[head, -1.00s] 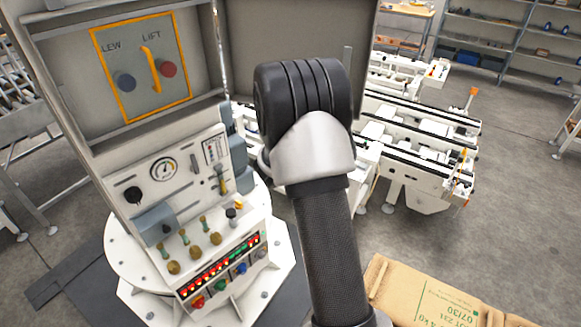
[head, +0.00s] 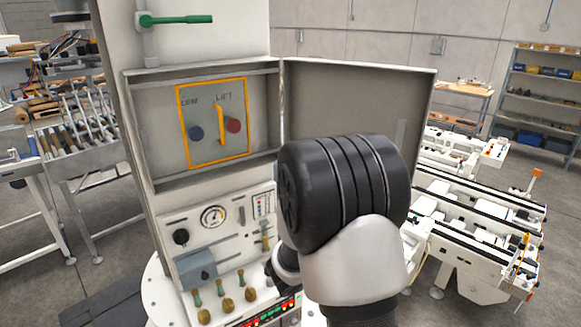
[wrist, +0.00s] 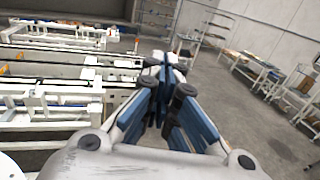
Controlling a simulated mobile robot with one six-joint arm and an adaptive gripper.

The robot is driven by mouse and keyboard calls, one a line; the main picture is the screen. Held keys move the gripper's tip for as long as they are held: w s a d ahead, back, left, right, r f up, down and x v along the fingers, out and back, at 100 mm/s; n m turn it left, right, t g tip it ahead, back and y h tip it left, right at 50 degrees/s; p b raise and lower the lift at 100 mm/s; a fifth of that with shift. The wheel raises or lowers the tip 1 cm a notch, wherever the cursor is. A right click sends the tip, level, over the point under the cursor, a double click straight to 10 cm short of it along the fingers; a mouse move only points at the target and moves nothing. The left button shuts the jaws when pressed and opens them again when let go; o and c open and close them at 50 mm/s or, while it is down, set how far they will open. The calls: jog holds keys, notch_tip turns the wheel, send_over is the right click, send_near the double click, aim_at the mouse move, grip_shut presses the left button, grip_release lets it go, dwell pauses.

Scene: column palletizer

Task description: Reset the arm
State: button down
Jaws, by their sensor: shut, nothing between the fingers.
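My gripper (wrist: 165,72) shows in the wrist view with its blue-and-white fingers together and nothing between them. It points out over open floor beside the white conveyor frames. In the head view my arm rises in front of the palletizer column (head: 205,40) and hides part of its control panel; the gripper itself is not visible there. The open box on the column holds a yellow-framed plate (head: 213,122) with a yellow lever (head: 221,125), a blue knob (head: 196,133) and a red knob (head: 233,125).
White conveyor frames (head: 480,225) stand to the right of the column. The open door (head: 345,100) of the box lies close behind my arm. Shelves (head: 545,90) stand far right.

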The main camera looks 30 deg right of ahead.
jog(key=s+a+f+m+g+y+b, duration=0.2)
jog(key=s+a+f+m+y+b, duration=0.7)
jog(key=s+a+f+m+b, duration=0.5)
jog(key=s+a+f+m+t+y+b, duration=0.1)
jog(key=a+f+m+t+y+b, duration=0.1)
jog(key=a, duration=0.7)
jog(key=a+f+m+t+y+b, duration=0.2)
jog(key=a+t+y+b, duration=0.2)
jog(key=a+y, duration=0.3)
jog(key=shift+s+a+f, duration=0.2)
jog(key=shift+s+a, duration=0.15)
jog(key=shift+a, duration=0.55)
jog(key=shift+d, duration=0.1)
